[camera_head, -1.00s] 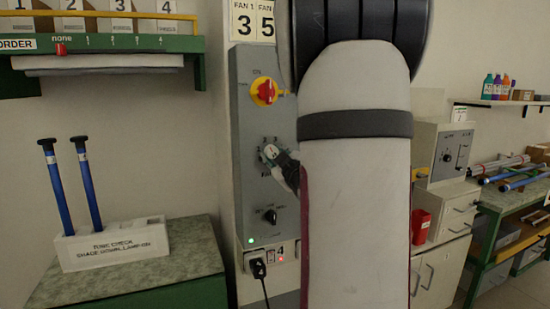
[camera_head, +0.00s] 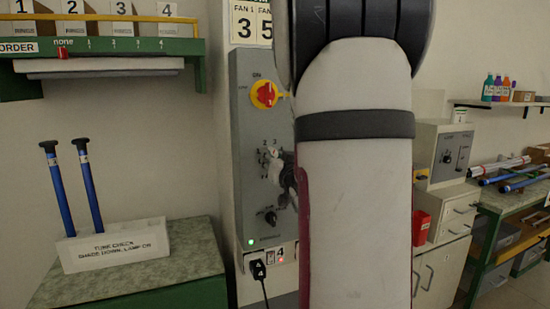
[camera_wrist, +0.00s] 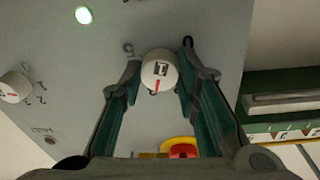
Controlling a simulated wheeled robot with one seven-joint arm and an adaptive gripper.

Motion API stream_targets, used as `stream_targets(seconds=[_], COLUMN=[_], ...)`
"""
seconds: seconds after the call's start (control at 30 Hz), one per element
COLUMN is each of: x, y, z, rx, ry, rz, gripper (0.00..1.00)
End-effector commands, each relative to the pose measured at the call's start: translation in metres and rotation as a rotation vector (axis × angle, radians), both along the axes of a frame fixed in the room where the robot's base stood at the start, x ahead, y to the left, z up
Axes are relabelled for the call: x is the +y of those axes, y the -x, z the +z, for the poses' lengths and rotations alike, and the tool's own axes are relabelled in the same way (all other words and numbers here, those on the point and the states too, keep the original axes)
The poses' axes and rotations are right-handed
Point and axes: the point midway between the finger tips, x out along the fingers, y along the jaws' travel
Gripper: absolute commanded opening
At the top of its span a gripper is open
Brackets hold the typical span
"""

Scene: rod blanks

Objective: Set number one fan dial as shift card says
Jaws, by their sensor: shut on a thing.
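A white-capped dial (camera_wrist: 158,70) on a grey wall panel (camera_head: 250,165) sits between the fingers of my gripper (camera_wrist: 158,82) in the wrist view. The cap has a dark mark like a 1 and a red line that points toward the bottom of that view. The figures 5 and 0 stand beyond it. My gripper (camera_head: 284,178) is shut on the dial. In the head view it mostly hides the dial, with the figures 2 and 3 showing above. The cards (camera_head: 248,24) over the panel show 3 under FAN 1 and 5 on the other, partly hidden by my arm.
A red and yellow switch (camera_head: 264,94) is above the dial, and a dark knob (camera_head: 270,218) below. Another white knob (camera_wrist: 14,86) is at the wrist view's left. A green lamp (camera_head: 251,241) is lit. A white block (camera_head: 115,246) with blue rods stands at the left.

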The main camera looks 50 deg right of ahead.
Motion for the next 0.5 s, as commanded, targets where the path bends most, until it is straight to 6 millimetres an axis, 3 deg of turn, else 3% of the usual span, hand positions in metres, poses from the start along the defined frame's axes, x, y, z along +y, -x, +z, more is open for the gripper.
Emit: stream_targets(seconds=[0.5], x=[0.0005], y=[0.0002], z=[-0.0032], rx=[-0.051], ry=[-0.098], rz=[-0.001], gripper=[0.01])
